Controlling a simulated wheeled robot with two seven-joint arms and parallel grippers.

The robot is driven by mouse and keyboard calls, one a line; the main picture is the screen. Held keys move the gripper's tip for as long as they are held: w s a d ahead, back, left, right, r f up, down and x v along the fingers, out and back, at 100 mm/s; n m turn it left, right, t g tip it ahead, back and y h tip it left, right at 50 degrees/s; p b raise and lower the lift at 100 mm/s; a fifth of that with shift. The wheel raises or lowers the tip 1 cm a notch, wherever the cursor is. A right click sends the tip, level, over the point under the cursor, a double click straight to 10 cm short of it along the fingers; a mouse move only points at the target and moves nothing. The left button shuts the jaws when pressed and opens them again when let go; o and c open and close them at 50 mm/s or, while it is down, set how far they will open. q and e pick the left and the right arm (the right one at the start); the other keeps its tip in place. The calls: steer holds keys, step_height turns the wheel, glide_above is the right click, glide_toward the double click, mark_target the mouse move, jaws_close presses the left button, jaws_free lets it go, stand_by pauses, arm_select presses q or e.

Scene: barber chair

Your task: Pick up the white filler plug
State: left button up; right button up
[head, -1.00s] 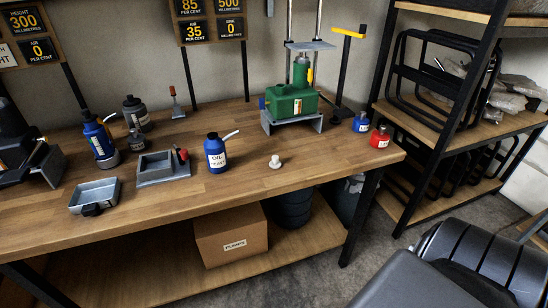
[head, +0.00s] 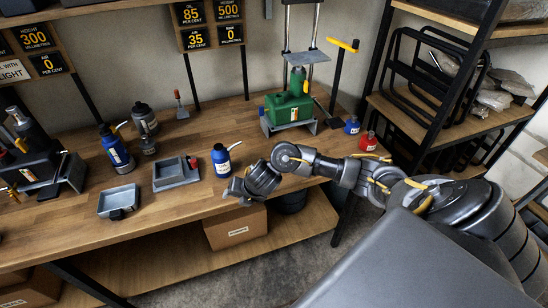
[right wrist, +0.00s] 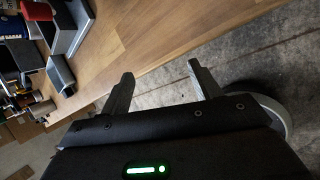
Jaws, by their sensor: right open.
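The white filler plug does not show in either current view; in the head view my right arm covers the part of the wooden workbench (head: 180,203) where it stood. My right gripper (head: 236,194) is over the bench's front edge, in front of the blue oil bottle (head: 221,160). In the right wrist view the two fingers of my right gripper (right wrist: 162,84) are apart, with nothing between them but bench edge and floor behind. My left gripper is not in view.
A cardboard box (head: 237,229) sits below.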

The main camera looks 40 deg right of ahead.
steer(key=d+r+n, duration=0.1)
steer(key=d, duration=0.1)
steer(key=w+d+r+h, duration=0.1)
steer(key=d, duration=0.2)
steer(key=w+d+r+n, duration=0.1)
steer(key=d+r, duration=0.1)
steer(key=shift+d+n+g+h, duration=0.3)
steer(key=shift+d, duration=0.1)
steer(key=d+r+n+g+h, duration=0.2)
steer(key=d+r, duration=0.2)
steer(key=d, duration=0.6)
steer(key=b+x, duration=0.2)
steer(key=x, duration=0.3)
steer(key=shift+a+f+b, duration=0.15)
steer(key=shift+f+b, duration=0.05)
steer(key=shift+b, duration=0.15)
steer(key=shift+w, duration=0.1)
steer(key=shift+w+f+b, duration=0.1)
steer(key=shift+f+b, duration=0.3)
steer(key=shift+f, duration=0.15)
steer(key=x, duration=0.4)
steer(key=shift+w+d, duration=0.3)
steer(key=shift+d, duration=0.15)
steer(key=shift+r+t, duration=0.1)
steer(key=shift+t, duration=0.2)
